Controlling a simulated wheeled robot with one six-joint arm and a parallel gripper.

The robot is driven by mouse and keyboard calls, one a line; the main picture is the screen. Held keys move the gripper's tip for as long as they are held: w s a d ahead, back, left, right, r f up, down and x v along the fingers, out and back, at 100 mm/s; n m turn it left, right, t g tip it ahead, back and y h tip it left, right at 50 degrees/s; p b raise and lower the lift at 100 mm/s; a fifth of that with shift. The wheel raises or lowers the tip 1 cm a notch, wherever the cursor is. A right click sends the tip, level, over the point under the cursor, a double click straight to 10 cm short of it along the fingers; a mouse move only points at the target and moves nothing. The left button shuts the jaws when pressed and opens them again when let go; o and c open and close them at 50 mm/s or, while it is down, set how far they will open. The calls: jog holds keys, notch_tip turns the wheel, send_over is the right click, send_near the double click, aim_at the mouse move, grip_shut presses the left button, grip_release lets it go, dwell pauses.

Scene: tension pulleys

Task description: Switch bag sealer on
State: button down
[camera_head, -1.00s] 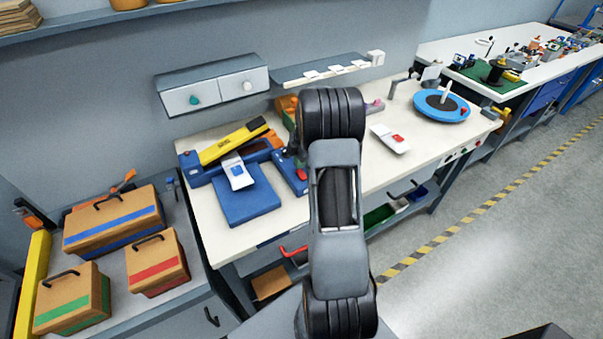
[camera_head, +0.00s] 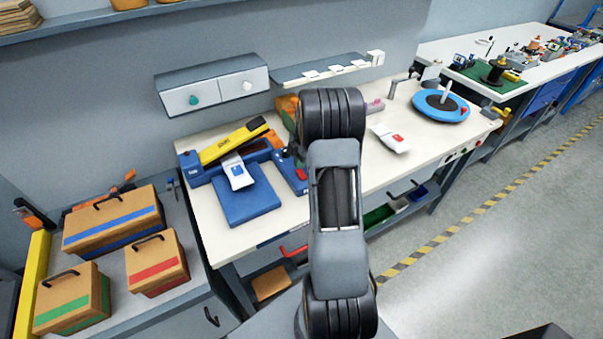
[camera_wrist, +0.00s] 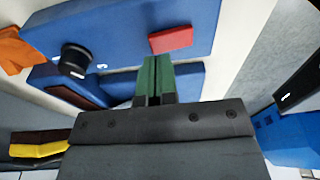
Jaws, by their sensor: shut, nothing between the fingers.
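The bag sealer is a blue machine with a yellow lever arm (camera_head: 232,142), on the left part of the bench. Its blue control box (camera_head: 290,172) is just left of my arm and partly hidden by it. In the wrist view a red switch (camera_wrist: 171,40) and a black knob (camera_wrist: 75,60) sit on blue housing. My gripper (camera_wrist: 155,60) has green fingers, shut and empty. The tips appear just below the red switch in the picture; whether they touch it I cannot tell. In the head view my arm hides most of the gripper.
A white bag with a blue label (camera_head: 237,171) lies on the sealer's blue platform (camera_head: 250,203). An orange object (camera_wrist: 18,50) is beside the housing. Another white pouch (camera_head: 390,139) and a blue round turntable (camera_head: 441,107) are on the right, with bare bench between.

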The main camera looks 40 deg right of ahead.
aim_at(300, 171)
jog(key=shift+f+b, duration=0.95)
jog(key=shift+f, duration=0.25)
dwell(0.4)
jog(key=shift+r, duration=0.1)
jog(key=shift+r+p, duration=1.95)
jog(key=shift+r, duration=1.5)
